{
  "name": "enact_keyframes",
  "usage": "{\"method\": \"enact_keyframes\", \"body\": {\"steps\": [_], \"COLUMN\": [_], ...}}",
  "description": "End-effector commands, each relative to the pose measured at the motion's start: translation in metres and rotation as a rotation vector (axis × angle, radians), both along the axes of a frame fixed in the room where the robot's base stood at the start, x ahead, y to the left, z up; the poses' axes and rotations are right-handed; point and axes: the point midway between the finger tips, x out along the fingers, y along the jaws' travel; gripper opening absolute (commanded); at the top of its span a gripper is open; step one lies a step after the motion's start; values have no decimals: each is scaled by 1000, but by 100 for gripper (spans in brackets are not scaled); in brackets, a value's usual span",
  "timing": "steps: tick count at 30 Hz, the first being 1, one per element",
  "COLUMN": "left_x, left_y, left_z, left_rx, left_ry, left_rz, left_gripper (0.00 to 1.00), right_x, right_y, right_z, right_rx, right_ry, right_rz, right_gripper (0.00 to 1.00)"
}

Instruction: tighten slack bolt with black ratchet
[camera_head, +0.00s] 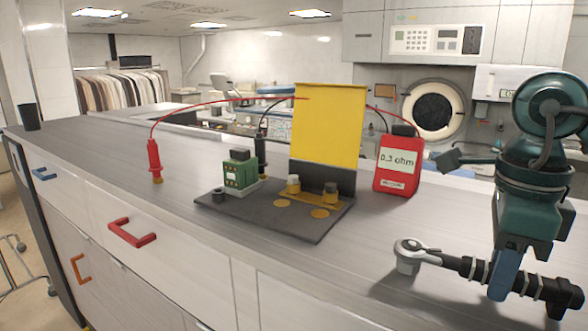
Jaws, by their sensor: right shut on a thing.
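My right gripper (515,275) is shut on the black handle of the ratchet (458,264) at the front right of the counter. The ratchet lies nearly level, its chrome head pointing left with a socket facing down. I cannot tell whether the socket touches the counter. Left of it, a dark base plate (265,220) carries a yellow busbar (310,196) with two bolts, a left bolt (293,184) and a right bolt (330,190). Which one is slack does not show. The ratchet head is apart from both. My left gripper is not in view.
A green block (240,171) stands on the plate. A yellow panel (328,122) rises behind the bolts. A red meter reading 0.3 ohm (396,165) stands right of it. A red probe (154,160) stands on the left; its cable arches over. Counter (330,265) before the plate is clear.

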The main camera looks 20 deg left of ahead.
Motion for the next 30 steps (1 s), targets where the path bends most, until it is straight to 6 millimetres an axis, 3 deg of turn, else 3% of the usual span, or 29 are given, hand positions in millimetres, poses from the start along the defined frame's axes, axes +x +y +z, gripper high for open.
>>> {"method": "enact_keyframes", "body": {"steps": [4, 15, 30], "left_x": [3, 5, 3], "left_y": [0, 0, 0], "left_z": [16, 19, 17], "left_rx": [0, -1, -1], "left_ry": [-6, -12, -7], "left_rz": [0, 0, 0], "left_gripper": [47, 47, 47], "right_x": [0, 0, 1], "right_y": [0, 1, -1], "right_z": [20, 51, 58], "right_rx": [1, 1, 1], "right_ry": [0, -2, -1], "right_rz": [0, 0, -6], "right_gripper": [0, 0, 0]}}
